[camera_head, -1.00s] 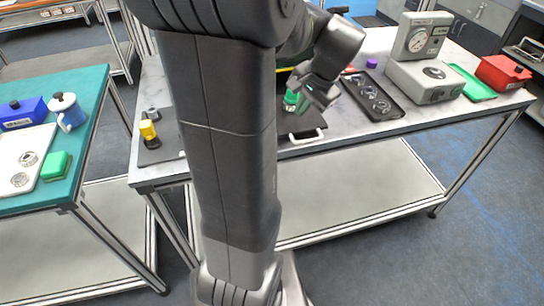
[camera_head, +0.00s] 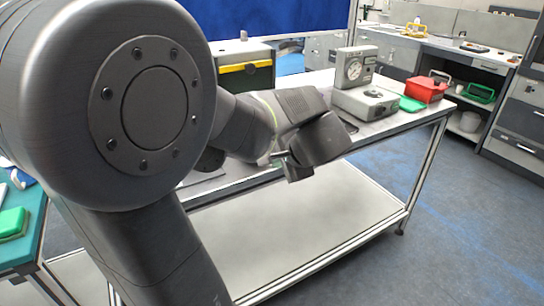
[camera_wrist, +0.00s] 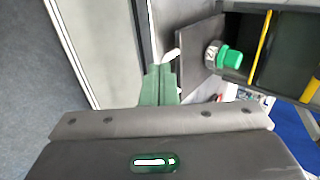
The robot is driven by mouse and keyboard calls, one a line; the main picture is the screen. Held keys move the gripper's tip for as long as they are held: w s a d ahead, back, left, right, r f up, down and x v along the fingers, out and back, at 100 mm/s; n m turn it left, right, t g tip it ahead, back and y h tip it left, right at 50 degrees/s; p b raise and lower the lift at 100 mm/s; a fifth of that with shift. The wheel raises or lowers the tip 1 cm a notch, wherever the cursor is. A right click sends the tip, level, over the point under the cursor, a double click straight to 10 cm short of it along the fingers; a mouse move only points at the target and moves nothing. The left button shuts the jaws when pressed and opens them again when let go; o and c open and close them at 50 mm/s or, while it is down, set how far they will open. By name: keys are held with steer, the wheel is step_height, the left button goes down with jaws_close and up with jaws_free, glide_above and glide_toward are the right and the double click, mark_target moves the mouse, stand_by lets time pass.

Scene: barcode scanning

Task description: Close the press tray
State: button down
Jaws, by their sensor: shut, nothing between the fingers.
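The press (camera_head: 245,82) is a dark box with a yellow stripe, standing on the table behind my arm in the head view. Its dark housing (camera_wrist: 282,52) with yellow edges is at the upper right of the wrist view. The dark flat tray (camera_wrist: 194,52) sticks out of it, with a white handle (camera_wrist: 169,57) on its outer edge. A green-topped piece (camera_wrist: 229,58) with a pale ring is on the tray by the housing. My gripper (camera_wrist: 160,68) is shut and empty, its tips close to the handle; contact is unclear. In the head view my arm hides the tray.
A grey device with a dial (camera_head: 354,70) stands on the table, with a red box (camera_head: 427,89) and a green tray (camera_head: 411,104) to its right. A teal table (camera_head: 25,255) is at the lower left. Floor is clear at the right.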

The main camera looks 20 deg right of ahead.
steer(key=w+f, duration=0.3)
steer(key=w, duration=0.4)
steer(key=shift+w+a, duration=0.15)
steer(key=shift+a, duration=0.1)
steer(key=w+p, duration=0.1)
steer(key=w, duration=0.5)
steer(key=w+a+p, duration=0.1)
steer(key=w+p, duration=0.1)
steer(key=w, duration=0.4)
steer(key=w+p, duration=0.1)
steer(key=w, duration=0.5)
steer(key=shift+a+p, duration=0.2)
steer(key=shift+p, duration=0.15)
